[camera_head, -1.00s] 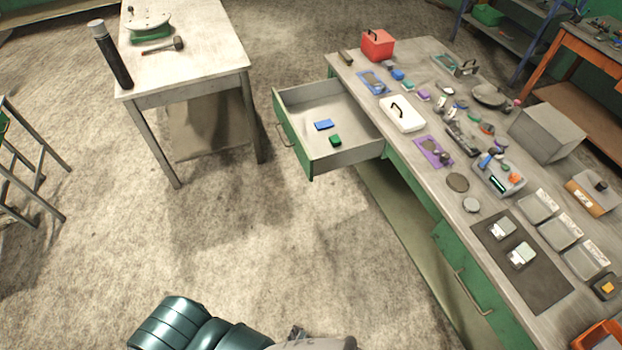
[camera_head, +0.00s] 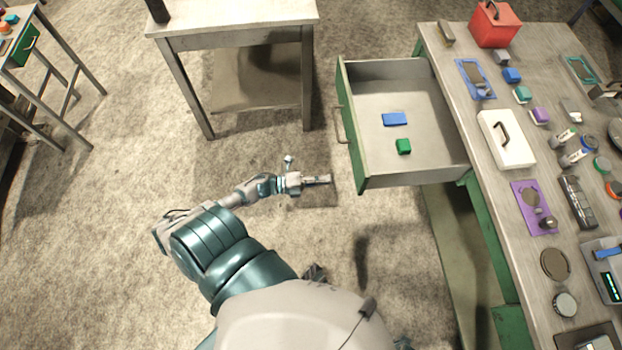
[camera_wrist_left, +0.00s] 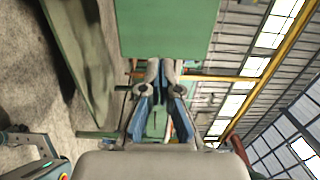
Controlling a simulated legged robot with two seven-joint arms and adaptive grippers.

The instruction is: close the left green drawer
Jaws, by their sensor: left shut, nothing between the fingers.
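The left green drawer (camera_head: 352,135) is pulled out from the workbench, with its green front and bar handle (camera_head: 340,126) facing left. In the left wrist view the closed fingers (camera_wrist_left: 160,70) point toward a green panel (camera_wrist_left: 170,30), which looks like the drawer front. My right gripper is not in view.
The workbench (camera_head: 450,70) carries a red box (camera_head: 495,24), a white case (camera_head: 506,139) and several small items.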

